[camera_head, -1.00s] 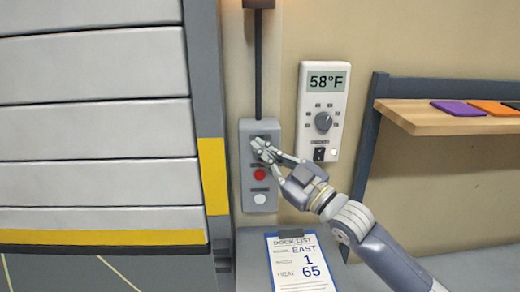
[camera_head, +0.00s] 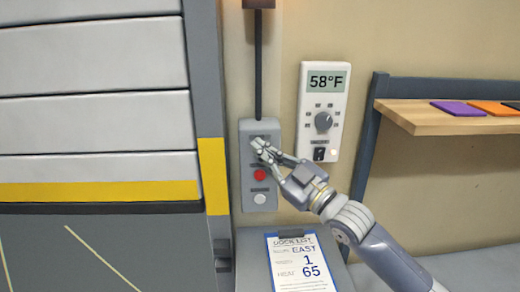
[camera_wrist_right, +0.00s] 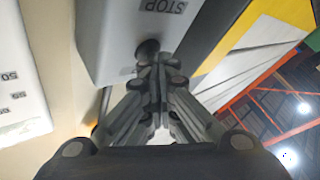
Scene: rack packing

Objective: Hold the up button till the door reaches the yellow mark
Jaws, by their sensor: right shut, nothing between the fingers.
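The grey, ribbed roll-up door (camera_head: 90,110) is at the left in the head view, partly raised. Its yellow bottom strip (camera_head: 100,191) and dark lower edge are level with the lower part of the yellow mark (camera_head: 213,176) on the door frame. The grey control box (camera_head: 246,192) on the wall has a red button (camera_head: 260,175) and a white button (camera_head: 260,199). My right gripper (camera_head: 262,148) is shut and empty, its fingertips at the box's top button, which they hide. In the wrist view the fingertips (camera_wrist_right: 155,62) touch or nearly touch a dark round button (camera_wrist_right: 148,48). My left gripper is out of view.
A thermostat panel (camera_head: 338,95) reading 58°F is right of the box. A wooden shelf (camera_head: 425,116) with coloured folders is further right. A clipboard (camera_head: 300,262) lies on the grey ledge below the box. Dark floor shows beneath the door.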

